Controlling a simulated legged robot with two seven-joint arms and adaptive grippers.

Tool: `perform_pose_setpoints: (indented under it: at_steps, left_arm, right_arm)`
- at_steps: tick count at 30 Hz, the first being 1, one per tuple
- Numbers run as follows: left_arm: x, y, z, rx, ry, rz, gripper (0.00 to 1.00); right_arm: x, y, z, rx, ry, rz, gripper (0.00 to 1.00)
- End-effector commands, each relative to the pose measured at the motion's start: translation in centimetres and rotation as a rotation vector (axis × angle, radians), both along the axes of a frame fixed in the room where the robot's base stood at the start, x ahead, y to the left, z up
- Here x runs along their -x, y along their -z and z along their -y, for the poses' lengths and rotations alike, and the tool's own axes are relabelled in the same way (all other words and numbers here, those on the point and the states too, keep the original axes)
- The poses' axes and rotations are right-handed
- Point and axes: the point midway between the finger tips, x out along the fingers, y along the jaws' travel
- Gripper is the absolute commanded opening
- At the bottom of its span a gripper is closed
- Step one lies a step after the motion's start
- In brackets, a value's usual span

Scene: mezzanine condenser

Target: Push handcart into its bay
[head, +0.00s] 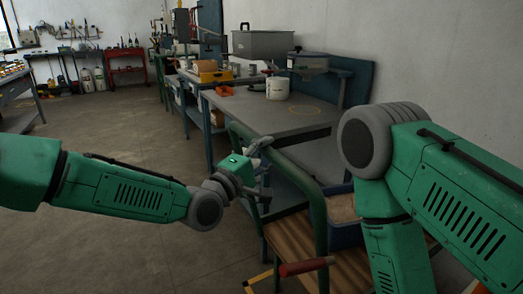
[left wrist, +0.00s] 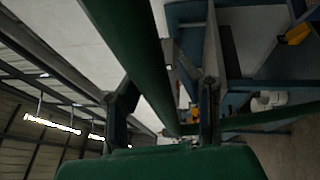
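The handcart has a green tubular handle (head: 316,205) and a brown wooden deck (head: 345,268). It stands in front of the workbench in the head view. My left gripper (head: 262,172) is at the handle's far left side. In the left wrist view the green tube (left wrist: 140,60) runs between the two fingers of that gripper (left wrist: 165,108), with gaps on both sides, so it looks open around the tube. Contact cannot be told. My right arm reaches down at the right; its gripper is out of view. Yellow floor marking (head: 262,277) shows at the cart's lower left.
A blue crate (head: 343,228) sits on the deck. A red cylinder (head: 306,267) lies across the cart's near side. The floor (head: 110,235) at left is clear.

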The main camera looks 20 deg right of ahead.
Motion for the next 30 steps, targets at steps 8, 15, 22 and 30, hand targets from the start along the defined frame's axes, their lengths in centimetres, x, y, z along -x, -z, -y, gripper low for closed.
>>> perform_pose_setpoints:
  at_steps: [8, 15, 22, 30]
  left_arm:
    - [-0.1, -0.2, -0.3, 0.006, -0.004, 0.003, 0.44]
    - [0.7, 0.0, -1.9, 0.008, -0.006, 0.003, 0.44]
    - [3.6, 1.0, -5.3, 0.004, -0.006, 0.0, 0.44]
    - [6.2, 2.0, -8.5, 0.001, -0.003, 0.001, 0.44]
  right_arm:
    - [0.0, 0.0, 0.0, 0.0, 0.001, 0.0, 0.33]
    - [0.2, -0.1, -0.1, 0.004, 0.001, 0.003, 0.33]
    - [0.2, -0.1, 0.0, 0.0, 0.0, 0.003, 0.33]
    - [0.2, -0.1, 0.0, 0.0, 0.001, 0.003, 0.33]
